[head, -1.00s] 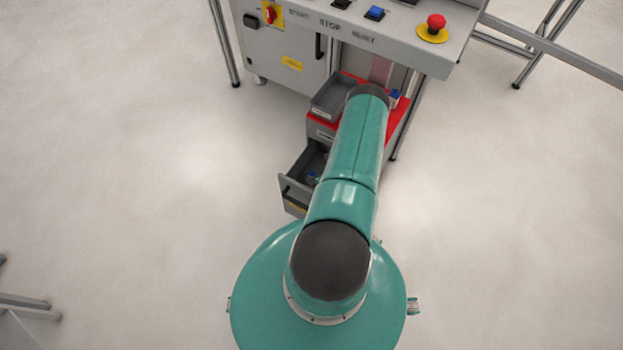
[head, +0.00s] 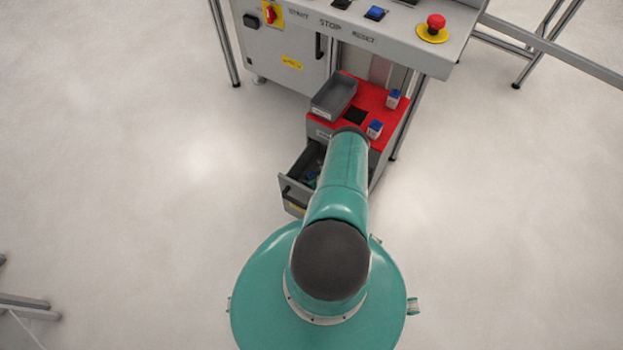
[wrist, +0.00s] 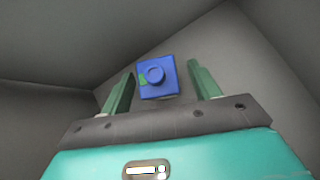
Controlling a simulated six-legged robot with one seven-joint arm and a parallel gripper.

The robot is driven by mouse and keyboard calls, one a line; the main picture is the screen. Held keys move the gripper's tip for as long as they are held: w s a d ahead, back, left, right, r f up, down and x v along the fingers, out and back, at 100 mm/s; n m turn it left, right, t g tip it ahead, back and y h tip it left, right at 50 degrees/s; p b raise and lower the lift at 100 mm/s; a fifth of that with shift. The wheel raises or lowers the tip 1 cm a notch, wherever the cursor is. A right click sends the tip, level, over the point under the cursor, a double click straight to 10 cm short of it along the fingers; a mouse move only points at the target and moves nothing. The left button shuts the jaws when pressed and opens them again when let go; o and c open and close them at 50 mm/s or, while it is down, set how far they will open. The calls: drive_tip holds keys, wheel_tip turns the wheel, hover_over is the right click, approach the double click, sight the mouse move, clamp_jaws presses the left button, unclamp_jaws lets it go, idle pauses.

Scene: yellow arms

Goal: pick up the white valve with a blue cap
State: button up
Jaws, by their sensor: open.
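In the wrist view, a blue square cap (wrist: 158,80) with a round knob on top lies between and just beyond my open gripper's (wrist: 161,71) green fingers. The fingers stand on either side of it, and I see a gap on the right. Its white body is hidden under the cap. Grey walls and a grey floor surround it. In the head view, my arm hides my gripper. Two white valves with blue caps, one nearer (head: 375,129) and one farther (head: 393,98), stand on the red top. Something small and blue (head: 311,174) shows in the open drawer (head: 293,196).
The red cabinet top (head: 372,95) carries an open grey bin (head: 333,97) on its left and has a dark square opening (head: 355,115). A grey control desk (head: 405,45) with an emergency button (head: 433,28) overhangs behind. The floor on both sides is clear.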

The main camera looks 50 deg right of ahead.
sight(312, 174)
drive_tip(key=shift+w+d+f, duration=0.1)
drive_tip(key=shift+w+f, duration=0.2)
drive_tip(key=c, duration=1.1)
drive_tip(key=shift+r, duration=0.1)
wheel_tip(312, 174, up, 9)
drive_tip(key=shift+r, duration=0.15)
drive_tip(key=shift+s+r, duration=0.1)
drive_tip(key=shift+r, duration=0.2)
